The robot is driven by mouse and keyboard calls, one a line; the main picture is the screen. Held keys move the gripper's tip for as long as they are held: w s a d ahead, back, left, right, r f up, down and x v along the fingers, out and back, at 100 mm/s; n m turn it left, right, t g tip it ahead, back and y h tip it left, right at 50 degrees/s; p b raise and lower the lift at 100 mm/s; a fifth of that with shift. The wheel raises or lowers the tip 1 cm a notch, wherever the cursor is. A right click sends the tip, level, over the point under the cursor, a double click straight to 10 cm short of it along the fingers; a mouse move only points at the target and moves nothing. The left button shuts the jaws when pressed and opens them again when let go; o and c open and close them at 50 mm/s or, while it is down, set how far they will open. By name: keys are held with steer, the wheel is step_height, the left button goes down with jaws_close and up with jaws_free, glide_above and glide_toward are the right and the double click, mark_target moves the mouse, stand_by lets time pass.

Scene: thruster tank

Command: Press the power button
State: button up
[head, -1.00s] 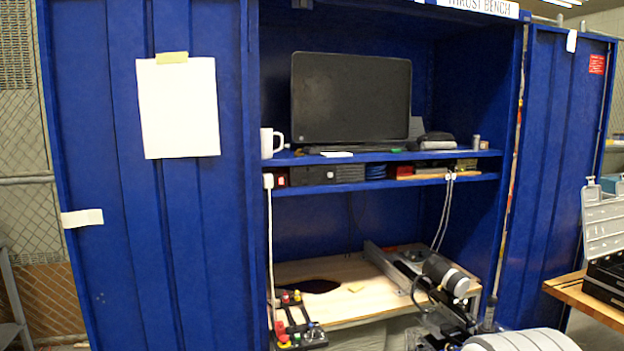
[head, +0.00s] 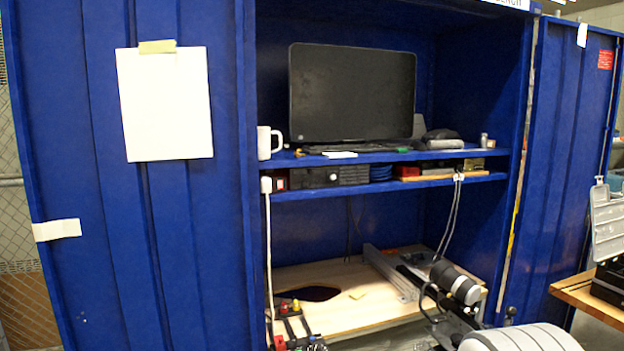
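No part is clearly marked as the power button. A small red part (head: 280,183) shows at the left end of the narrow lower shelf, beside a white plug on a cable. A dark box (head: 315,178) with a small round white spot on its front sits right of it. A black monitor (head: 352,93) with a dark screen stands on the shelf above. Small red and yellow parts (head: 290,308) show at the lower left of the bench, too small to make out. My gripper is not visible; a white rounded part of my arm shows at the bottom right edge.
A blue cabinet (head: 190,250) with open doors surrounds the shelves. A white mug (head: 267,143) stands left of the monitor. The wooden bench top (head: 350,310) carries a metal rail and a grey-black cylinder (head: 456,284). A wooden table (head: 590,296) stands at the right.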

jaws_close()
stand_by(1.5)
